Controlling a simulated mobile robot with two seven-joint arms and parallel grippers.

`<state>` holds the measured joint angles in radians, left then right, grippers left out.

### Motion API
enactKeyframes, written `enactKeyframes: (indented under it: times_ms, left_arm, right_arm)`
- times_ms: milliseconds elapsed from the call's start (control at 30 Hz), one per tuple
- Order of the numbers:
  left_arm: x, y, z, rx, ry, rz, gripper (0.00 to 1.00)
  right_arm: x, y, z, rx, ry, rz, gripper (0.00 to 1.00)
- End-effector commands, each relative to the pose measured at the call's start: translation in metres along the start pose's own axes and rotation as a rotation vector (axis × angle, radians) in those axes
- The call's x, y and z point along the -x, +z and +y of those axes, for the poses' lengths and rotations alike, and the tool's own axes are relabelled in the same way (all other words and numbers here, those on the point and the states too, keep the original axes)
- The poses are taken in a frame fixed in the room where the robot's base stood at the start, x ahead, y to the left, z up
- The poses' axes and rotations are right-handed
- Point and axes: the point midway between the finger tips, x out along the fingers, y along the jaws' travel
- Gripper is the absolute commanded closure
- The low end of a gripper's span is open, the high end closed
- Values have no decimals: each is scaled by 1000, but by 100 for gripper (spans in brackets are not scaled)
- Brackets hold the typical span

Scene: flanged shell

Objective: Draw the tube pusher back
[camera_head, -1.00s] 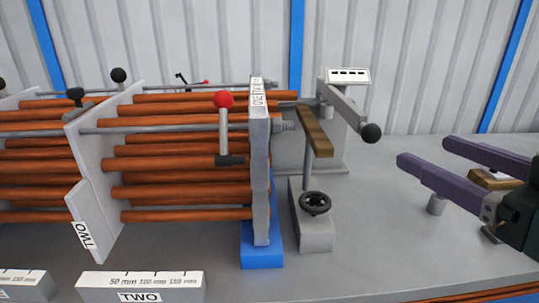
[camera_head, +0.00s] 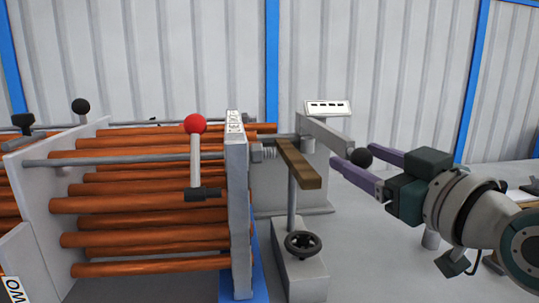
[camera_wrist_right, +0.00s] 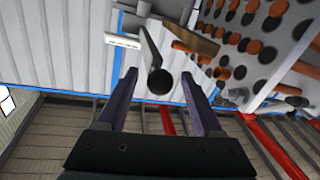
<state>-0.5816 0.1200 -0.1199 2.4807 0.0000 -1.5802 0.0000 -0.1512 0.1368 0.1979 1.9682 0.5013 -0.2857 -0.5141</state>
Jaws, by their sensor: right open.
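The tube pusher seems to be the grey lever (camera_head: 328,136) ending in a black ball (camera_head: 361,157), on a stand beside the flanged plate. The ball shows in the right wrist view (camera_wrist_right: 158,82), between the fingertips. My right gripper (camera_head: 352,158) is open, its purple fingers reaching in from the right on either side of the ball. No contact is clear. The flanged plate (camera_head: 239,200) stands left of the lever with orange tubes (camera_head: 140,204) running through it. My left gripper is not in view.
A wooden bar (camera_head: 298,163) sits on a post over a grey block with a black handwheel (camera_head: 303,244), just left of the gripper. A red-knobbed lever (camera_head: 195,124) stands in front of the plate. A white label (camera_head: 327,107) is behind the lever.

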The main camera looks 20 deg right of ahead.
Motion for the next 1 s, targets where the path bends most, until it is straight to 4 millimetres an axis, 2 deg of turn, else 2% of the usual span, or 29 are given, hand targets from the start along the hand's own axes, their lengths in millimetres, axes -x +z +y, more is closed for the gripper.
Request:
enactKeyframes:
  times_ms: [133,400,1000]
  left_arm:
    - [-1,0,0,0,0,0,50]
    - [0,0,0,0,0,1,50]
    - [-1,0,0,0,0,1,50]
  right_arm:
    - [-7,0,0,-1,0,1,31]
    - [-8,0,0,-1,-1,0,33]
    - [-8,0,0,-1,0,0,100]
